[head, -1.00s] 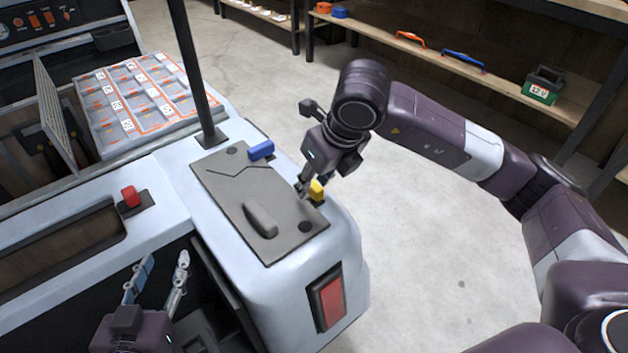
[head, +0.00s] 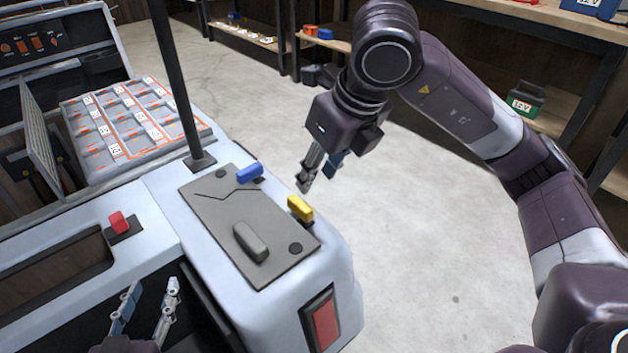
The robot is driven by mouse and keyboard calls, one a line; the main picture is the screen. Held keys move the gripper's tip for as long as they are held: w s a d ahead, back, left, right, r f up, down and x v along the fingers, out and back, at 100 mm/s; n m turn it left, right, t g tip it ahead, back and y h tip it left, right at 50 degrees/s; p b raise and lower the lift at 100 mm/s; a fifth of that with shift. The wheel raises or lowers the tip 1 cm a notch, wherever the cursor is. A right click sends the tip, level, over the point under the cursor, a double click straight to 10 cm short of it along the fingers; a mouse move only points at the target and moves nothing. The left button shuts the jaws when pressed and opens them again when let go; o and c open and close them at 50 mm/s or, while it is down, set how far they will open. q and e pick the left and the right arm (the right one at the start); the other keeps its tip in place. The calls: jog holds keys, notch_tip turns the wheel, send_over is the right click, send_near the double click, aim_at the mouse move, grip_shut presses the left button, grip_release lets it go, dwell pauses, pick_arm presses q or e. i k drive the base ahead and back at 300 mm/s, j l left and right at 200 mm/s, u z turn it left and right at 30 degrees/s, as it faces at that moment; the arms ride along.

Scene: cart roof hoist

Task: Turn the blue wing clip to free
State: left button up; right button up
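The blue wing clip (head: 250,173) sits at the far edge of a grey panel (head: 215,205) on the cart's pale corner. Its long side slants up to the right, and nothing touches it. A yellow wing clip (head: 300,208) sits at the panel's right edge and slants down to the right. My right gripper (head: 317,182) hangs above and beyond the yellow clip, right of the blue clip, with its fingers apart and nothing between them. My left gripper (head: 143,315) is low at the bottom left beside the cart, open and empty.
A grey handle (head: 251,241) stands up from the panel. A red clip (head: 119,222) is on the cart's left rail. A compartment tray (head: 135,118) lies behind. Open floor lies to the right.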

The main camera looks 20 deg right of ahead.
aim_at(254, 171)
jog(key=k, duration=1)
